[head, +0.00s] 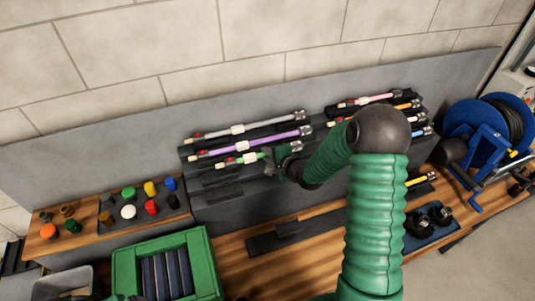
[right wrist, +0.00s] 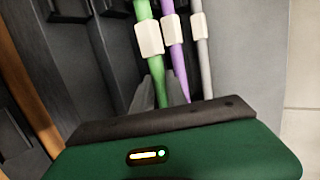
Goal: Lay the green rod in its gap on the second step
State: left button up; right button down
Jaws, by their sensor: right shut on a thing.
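The green rod (head: 238,161), with a white collar (right wrist: 149,38) and red and cream parts at its left end, lies alongside the purple rod (head: 245,145), on its front side. My right gripper (head: 281,164) is shut on the green rod near its right end. In the right wrist view the green rod (right wrist: 145,12) runs down between the fingers (right wrist: 158,91). The stepped rack (head: 262,200) is dark grey; its grey rod (head: 265,122) lies on the top step. I cannot tell whether the green rod touches its step. My left gripper is not clearly visible.
A second rack to the right holds a pink rod (head: 372,99) and other coloured rods, partly behind my arm. A blue hose reel (head: 470,130) stands far right. A board of coloured caps (head: 110,211) and a green crate (head: 125,265) are at left.

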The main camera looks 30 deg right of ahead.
jog(key=shift+f, duration=0.15)
jog(key=shift+f, duration=0.2)
jog(key=shift+d+f+b, duration=0.2)
jog(key=shift+f+b, duration=0.45)
jog(key=shift+f, duration=0.1)
jog(key=c, duration=1.3)
grip_release()
jog(key=shift+a, duration=0.1)
jog(key=shift+o, duration=0.2)
jog(key=shift+s, duration=0.1)
